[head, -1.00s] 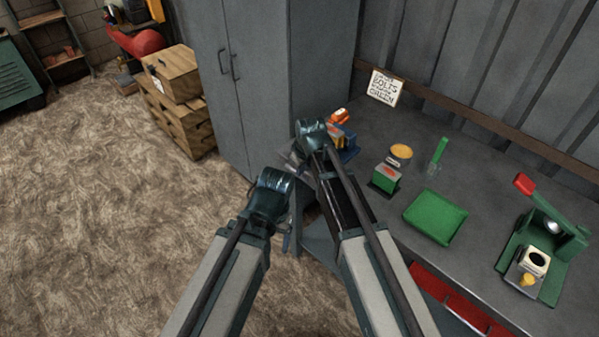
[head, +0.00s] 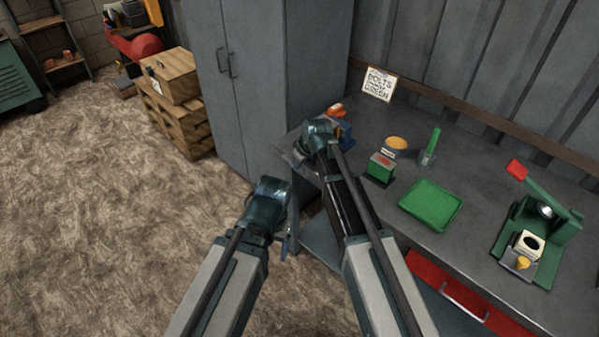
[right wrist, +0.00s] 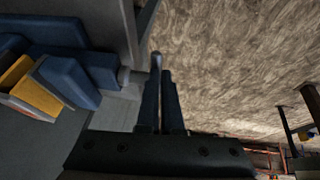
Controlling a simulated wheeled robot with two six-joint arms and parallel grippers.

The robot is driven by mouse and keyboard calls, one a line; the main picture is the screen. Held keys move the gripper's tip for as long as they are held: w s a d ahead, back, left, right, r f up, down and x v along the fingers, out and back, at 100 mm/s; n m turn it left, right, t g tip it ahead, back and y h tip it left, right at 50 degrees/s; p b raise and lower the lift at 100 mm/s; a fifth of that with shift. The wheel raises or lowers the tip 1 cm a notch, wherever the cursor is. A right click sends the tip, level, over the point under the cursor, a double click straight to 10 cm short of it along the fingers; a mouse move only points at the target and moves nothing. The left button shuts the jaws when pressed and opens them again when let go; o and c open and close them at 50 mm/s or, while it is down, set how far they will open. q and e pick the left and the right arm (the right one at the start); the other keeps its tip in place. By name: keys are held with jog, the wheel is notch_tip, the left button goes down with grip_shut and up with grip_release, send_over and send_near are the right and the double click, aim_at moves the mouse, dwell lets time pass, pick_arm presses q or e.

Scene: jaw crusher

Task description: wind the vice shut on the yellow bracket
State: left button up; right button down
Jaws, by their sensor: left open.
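The blue vice (head: 347,134) stands at the bench's far left end, mostly behind my right wrist in the head view. In the right wrist view, the vice's blue jaw block (right wrist: 68,82) shows at the left, with the yellow bracket (right wrist: 38,97) beside it among the blue parts. I cannot tell whether both jaws touch it. My right gripper (right wrist: 161,78) has its fingers close together around a thin grey rod, the vice handle (right wrist: 157,60), whose end shows beyond the tips. My left gripper (head: 288,242) is open and empty, low beside the bench end.
On the bench are a green box (head: 380,167), a yellow disc (head: 397,143), a green-handled tool (head: 431,145), a green tray (head: 432,204) and a green lever press (head: 540,232). A grey cabinet (head: 270,80) stands behind the bench end. The floor at left is open.

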jog(key=f+t+y+b, duration=0.1)
jog(key=b, duration=0.1)
jog(key=s+d+f+t+y+b, duration=0.1)
jog(key=b, duration=0.2)
jog(key=shift+f+t+b, duration=0.3)
jog(key=shift+b, duration=0.05)
pick_arm(q)
notch_tip(320, 180, down, 20)
jog(key=b, duration=1.3)
jog(key=shift+s+b, duration=0.15)
jog(key=shift+b, duration=0.15)
pick_arm(e)
jog(key=f+t+y, duration=0.1)
jog(key=w+f+t+y, duration=0.1)
jog(key=f, duration=0.1)
jog(key=a+f+t+y, duration=0.1)
jog(key=t+y, duration=0.1)
jog(key=shift+w+a+f+m, duration=0.1)
jog(key=shift+w+f+m, duration=0.1)
jog(key=shift+f+m, duration=0.2)
pick_arm(q)
jog(key=shift+f, duration=0.2)
pick_arm(e)
jog(key=shift+w+a+f, duration=0.15)
jog(key=shift+w+f, duration=0.05)
jog(key=shift+s, duration=0.1)
